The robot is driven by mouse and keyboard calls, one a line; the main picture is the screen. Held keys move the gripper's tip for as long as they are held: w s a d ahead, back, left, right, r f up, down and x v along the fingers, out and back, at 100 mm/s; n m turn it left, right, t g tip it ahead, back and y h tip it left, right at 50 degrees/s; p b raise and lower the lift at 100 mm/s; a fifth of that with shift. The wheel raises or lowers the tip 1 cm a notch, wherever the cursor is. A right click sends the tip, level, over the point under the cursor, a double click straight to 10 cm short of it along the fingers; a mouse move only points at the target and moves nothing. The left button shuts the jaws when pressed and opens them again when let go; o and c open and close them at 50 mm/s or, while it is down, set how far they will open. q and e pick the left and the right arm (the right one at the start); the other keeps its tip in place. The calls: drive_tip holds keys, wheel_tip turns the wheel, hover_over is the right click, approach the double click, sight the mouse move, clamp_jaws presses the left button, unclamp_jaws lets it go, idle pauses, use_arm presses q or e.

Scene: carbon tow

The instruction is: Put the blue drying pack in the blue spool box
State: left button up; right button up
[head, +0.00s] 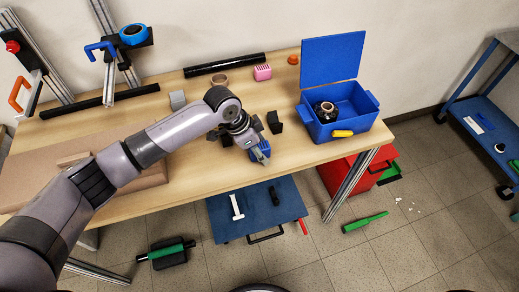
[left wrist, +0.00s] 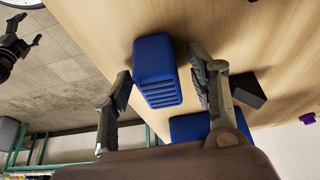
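The blue drying pack (left wrist: 157,72), a small slotted block, stands between the two fingers of my left gripper (left wrist: 160,85) in the left wrist view. A gap shows on each side of it, so the fingers are open around it. In the head view the pack (head: 260,152) is partly hidden by my left gripper (head: 254,147) near the table's front edge. The blue spool box (head: 333,130) stands to the right with its lid (head: 333,56) up and a dark spool (head: 325,111) inside. A dark shape at the left wrist view's upper left may be my right gripper (left wrist: 12,42).
A black block (head: 274,122) stands right beside my left gripper. A grey block (head: 177,100), a pink block (head: 262,72) and a long black tube (head: 224,64) lie farther back on the wooden table. Bare tabletop shows between gripper and box.

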use_arm(q)
drive_tip(key=c, duration=1.2)
drive_tip(key=shift+r, duration=0.1)
